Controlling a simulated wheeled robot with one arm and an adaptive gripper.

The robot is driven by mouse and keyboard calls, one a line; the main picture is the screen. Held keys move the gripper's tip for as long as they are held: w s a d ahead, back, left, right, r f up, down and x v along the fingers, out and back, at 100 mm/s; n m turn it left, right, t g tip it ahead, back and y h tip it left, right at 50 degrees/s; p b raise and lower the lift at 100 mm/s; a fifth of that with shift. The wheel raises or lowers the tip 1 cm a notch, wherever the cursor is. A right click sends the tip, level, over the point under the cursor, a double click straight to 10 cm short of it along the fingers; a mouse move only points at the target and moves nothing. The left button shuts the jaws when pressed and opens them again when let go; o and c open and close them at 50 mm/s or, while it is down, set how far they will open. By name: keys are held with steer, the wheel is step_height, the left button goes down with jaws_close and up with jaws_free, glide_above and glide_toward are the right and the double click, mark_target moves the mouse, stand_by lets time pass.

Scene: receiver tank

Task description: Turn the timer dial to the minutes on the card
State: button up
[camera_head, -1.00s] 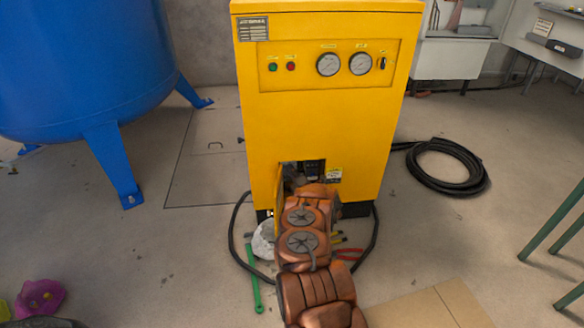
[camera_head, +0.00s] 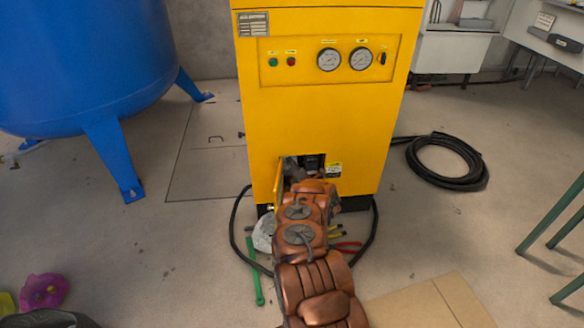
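The yellow machine cabinet (camera_head: 320,120) stands upright at the middle of the view. Low on its front is a dark opening (camera_head: 290,163) with a narrow yellow door (camera_head: 278,185) swung open at its left side. A small yellow and white card or label (camera_head: 334,170) sits just right of the opening; its writing is too small to read. My copper-coloured arm reaches from the bottom of the view up to the opening. My gripper is hidden behind the arm at the opening. The timer dial cannot be made out.
A blue tank (camera_head: 80,60) on legs stands at the left. A black hose coil (camera_head: 447,160) lies at the right. A green tool (camera_head: 254,270), red-handled pliers (camera_head: 347,246) and a whitish bundle (camera_head: 264,233) lie near my arm. Green legs (camera_head: 555,230) stand far right.

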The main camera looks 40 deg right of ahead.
steer(key=shift+s, duration=0.15)
steer(key=v, duration=1.1)
steer(key=shift+s, duration=0.35)
steer(key=shift+a, duration=0.1)
stand_by(0.5)
